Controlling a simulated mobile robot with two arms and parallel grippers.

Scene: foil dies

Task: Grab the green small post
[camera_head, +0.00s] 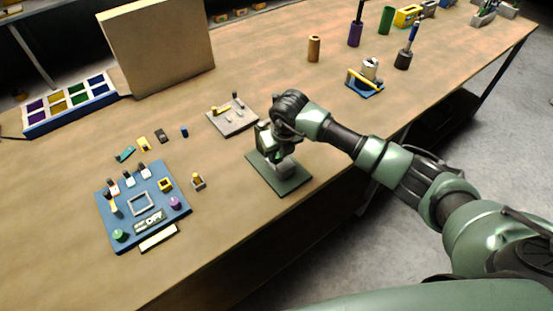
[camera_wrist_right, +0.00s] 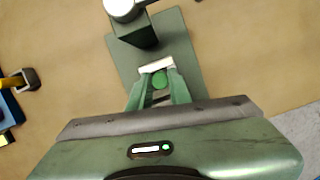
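My right gripper (camera_head: 266,147) is low over a dark green base plate (camera_head: 291,187) near the table's front edge. In the right wrist view, a small round green top (camera_wrist_right: 159,81), which looks like the small green post, lies between the fingers of the right gripper (camera_wrist_right: 157,84). The fingers are apart on either side of it; whether they touch it I cannot tell. A white strip (camera_wrist_right: 156,64) lies just beyond the fingertips. In the head view the gripper hides the post. My left gripper is not in view.
A grey-green block with a round pale head (camera_wrist_right: 122,8) stands on the plate close to the fingers. A blue board (camera_head: 151,235) with small parts is at left. A beige tray (camera_head: 240,128) lies behind the plate. A taller green cylinder (camera_head: 386,20) stands far back.

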